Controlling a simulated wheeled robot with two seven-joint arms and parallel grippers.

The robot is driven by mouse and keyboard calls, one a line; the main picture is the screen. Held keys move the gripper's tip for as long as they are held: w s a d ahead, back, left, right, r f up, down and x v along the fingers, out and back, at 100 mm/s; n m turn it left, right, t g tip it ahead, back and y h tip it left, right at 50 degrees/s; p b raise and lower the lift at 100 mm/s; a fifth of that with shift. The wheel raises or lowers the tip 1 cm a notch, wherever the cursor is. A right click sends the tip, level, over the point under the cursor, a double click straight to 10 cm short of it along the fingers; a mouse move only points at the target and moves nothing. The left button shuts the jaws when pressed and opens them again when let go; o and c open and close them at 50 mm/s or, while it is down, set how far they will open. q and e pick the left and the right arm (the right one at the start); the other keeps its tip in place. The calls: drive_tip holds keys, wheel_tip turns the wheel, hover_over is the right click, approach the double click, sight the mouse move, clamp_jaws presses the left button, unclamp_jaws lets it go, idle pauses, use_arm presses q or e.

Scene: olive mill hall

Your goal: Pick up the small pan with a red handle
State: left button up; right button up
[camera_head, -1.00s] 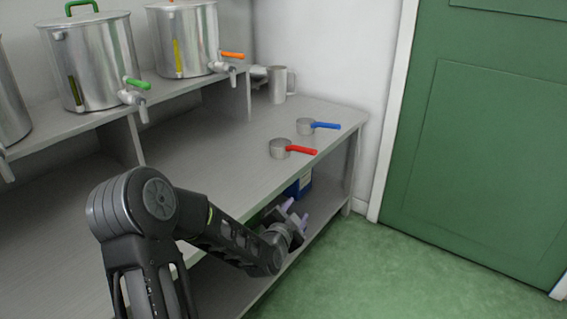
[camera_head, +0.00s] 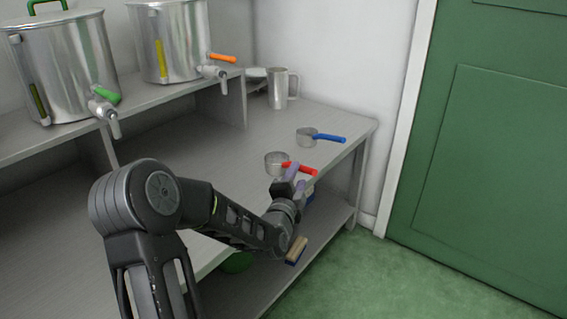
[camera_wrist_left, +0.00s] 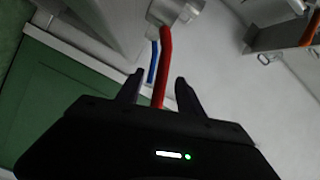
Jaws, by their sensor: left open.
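The small pan with a red handle (camera_head: 276,162) sits on the grey table near its front edge, its handle pointing right. In the left wrist view the red handle (camera_wrist_left: 166,62) runs down between the two open fingers, and the metal cup of the pan shows at the top. My left gripper (camera_head: 291,176) is at the table's front edge, right by the red handle. It is open; in the wrist view its fingers (camera_wrist_left: 160,92) stand on either side of the handle. I cannot tell if they touch it. My right gripper is not in view.
A small pan with a blue handle (camera_head: 307,137) sits just behind. A metal jug (camera_head: 278,90) stands farther back. Steel tanks with taps (camera_head: 70,68) stand on the raised shelf at left. A brush (camera_head: 297,250) lies on the lower shelf. A green door (camera_head: 490,150) is at right.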

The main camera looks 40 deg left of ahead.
use_arm(q)
drive_tip(key=shift+x, duration=1.25)
drive_tip(key=b+x, duration=0.1)
drive_tip(key=x, duration=0.4)
drive_tip(key=shift+a+r+b, duration=0.15)
drive_tip(key=shift+a+b, duration=0.05)
drive_tip(key=shift+b, duration=0.1)
drive_tip(key=shift+c, duration=0.4)
clamp_jaws()
idle(0.7)
